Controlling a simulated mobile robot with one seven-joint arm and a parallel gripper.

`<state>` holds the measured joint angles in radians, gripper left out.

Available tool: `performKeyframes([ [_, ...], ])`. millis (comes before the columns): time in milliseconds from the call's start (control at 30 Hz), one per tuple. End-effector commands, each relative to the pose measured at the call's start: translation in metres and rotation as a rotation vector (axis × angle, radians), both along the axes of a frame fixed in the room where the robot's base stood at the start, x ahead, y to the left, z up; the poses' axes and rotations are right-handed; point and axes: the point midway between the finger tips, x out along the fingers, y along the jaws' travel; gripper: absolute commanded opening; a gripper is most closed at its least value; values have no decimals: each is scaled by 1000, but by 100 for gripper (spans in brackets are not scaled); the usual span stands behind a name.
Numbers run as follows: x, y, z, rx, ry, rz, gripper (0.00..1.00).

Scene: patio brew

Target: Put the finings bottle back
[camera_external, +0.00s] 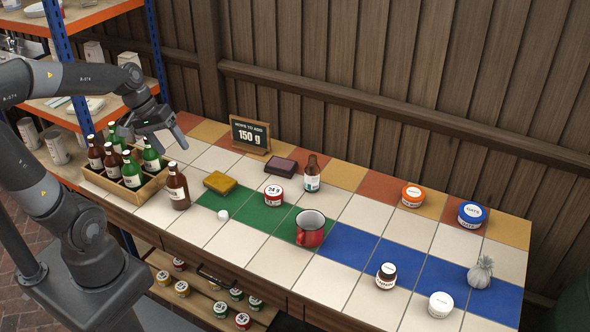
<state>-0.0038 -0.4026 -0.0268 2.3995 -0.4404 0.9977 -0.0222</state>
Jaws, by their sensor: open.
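I cannot read a finings label on any bottle. A brown bottle (312,178) with a white and blue label stands upright near the back middle of the tiled counter. A larger brown bottle (178,188) with a pale label stands upright just right of the wooden crate (151,188). My gripper (171,145) is open and empty, above the counter by the crate's back right corner, apart from all three bottles.
The crate holds several green and brown bottles. A sign reading 150 g (250,136), a yellow block (220,183), a dark red box (280,166), a red-banded tin (273,194) and a red mug (310,230) occupy the middle. Tubs and a grey sack (480,272) stand right.

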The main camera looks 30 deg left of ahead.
Motion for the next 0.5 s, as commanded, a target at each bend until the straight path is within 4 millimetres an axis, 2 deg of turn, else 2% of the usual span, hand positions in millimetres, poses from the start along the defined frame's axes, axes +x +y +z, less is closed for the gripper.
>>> performKeyframes([
  [100,-18,27,13,137,-125,-43,69],
  [300,-39,64,29,331,-280,-93,69],
  [500,-47,79,37,417,-344,-113,69],
])
